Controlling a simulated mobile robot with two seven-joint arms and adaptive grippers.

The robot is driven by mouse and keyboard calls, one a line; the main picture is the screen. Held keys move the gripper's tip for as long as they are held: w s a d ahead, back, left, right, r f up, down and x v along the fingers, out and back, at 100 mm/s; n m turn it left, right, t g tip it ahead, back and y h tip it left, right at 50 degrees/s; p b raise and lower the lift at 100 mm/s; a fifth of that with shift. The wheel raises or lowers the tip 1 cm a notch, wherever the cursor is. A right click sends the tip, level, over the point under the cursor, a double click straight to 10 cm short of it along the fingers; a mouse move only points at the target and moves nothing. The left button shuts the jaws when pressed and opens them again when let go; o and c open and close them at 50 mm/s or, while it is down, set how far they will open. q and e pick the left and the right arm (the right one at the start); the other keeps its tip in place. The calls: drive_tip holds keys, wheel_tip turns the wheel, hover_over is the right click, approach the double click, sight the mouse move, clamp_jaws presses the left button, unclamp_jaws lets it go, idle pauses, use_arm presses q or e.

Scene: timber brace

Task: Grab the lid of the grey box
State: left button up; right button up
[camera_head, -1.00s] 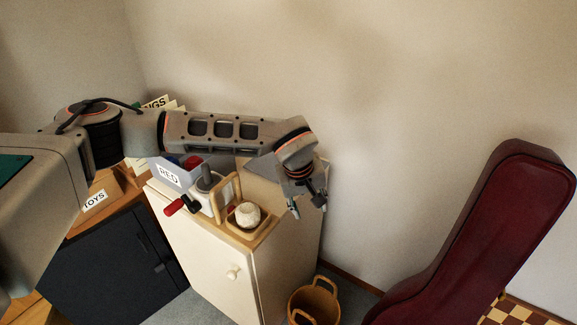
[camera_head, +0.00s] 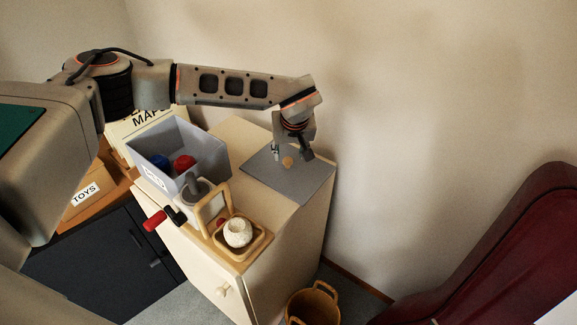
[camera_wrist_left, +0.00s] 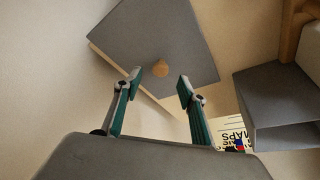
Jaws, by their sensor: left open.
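The grey box (camera_head: 168,143) stands open on the cream cabinet, with blue and red things inside it. Its lid, a flat grey panel (camera_head: 305,178) with a small round wooden knob (camera_head: 287,161), lies on the cabinet top to the right of the box. My left gripper (camera_head: 291,157) is open and empty over the lid, close to the knob. In the left wrist view the knob (camera_wrist_left: 133,71) shows ahead of the open fingers (camera_wrist_left: 160,80), nearer the left finger. The lid (camera_wrist_left: 150,35) fills the upper middle there. My right gripper is not in view.
A wooden tray (camera_head: 262,247) with a white ball (camera_head: 238,232) and a grey-white device with red and black handles (camera_head: 196,198) stand at the cabinet's front. Behind the box are signs (camera_head: 140,122). A basket (camera_head: 313,303) and a dark red case (camera_head: 500,250) stand on the right.

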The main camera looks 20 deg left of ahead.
sight(288, 160)
use_arm(q)
drive_tip(key=x, duration=0.4)
drive_tip(key=shift+w+a+f+p, duration=0.15)
drive_tip(key=shift+w+f+p, duration=0.05)
drive_tip(key=shift+f+p, duration=0.1)
drive_tip(key=shift+w+a+f, duration=0.1)
drive_tip(key=shift+w+f, duration=0.1)
drive_tip(key=shift+f, duration=0.15)
drive_tip(key=c, duration=1.1)
clamp_jaws()
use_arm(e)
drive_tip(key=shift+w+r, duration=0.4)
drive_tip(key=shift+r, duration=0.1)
